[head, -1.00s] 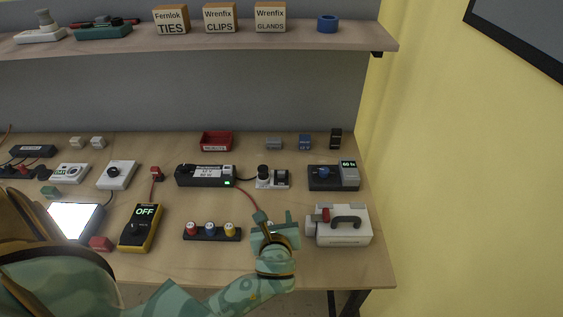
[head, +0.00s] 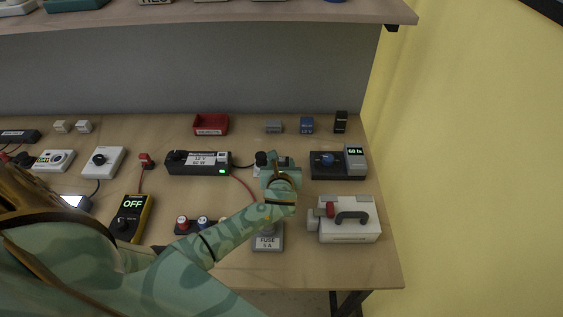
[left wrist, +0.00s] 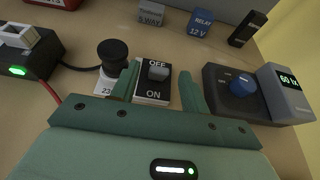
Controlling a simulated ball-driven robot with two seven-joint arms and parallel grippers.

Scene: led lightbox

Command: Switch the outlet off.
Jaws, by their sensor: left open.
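The outlet has a black switch plate (left wrist: 153,88) marked OFF at its far end and ON at its near end in the left wrist view, with a grey switch knob (left wrist: 158,73) close to the OFF lettering. A round black plug (left wrist: 112,55) stands on the outlet's white part to the left. My left gripper (left wrist: 160,72) is open, one finger on each side of the switch plate, nothing between them held. In the head view my left gripper (head: 278,164) covers most of the outlet; the plug (head: 262,158) shows beside it. Finger contact cannot be told. My right gripper is not in view.
A black power supply (head: 198,163) with a lit green light is left of the outlet, joined by a cable. A dial unit (head: 338,164) is close on the right. A fuse block (head: 267,237) and a white case (head: 349,221) are nearer the front.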

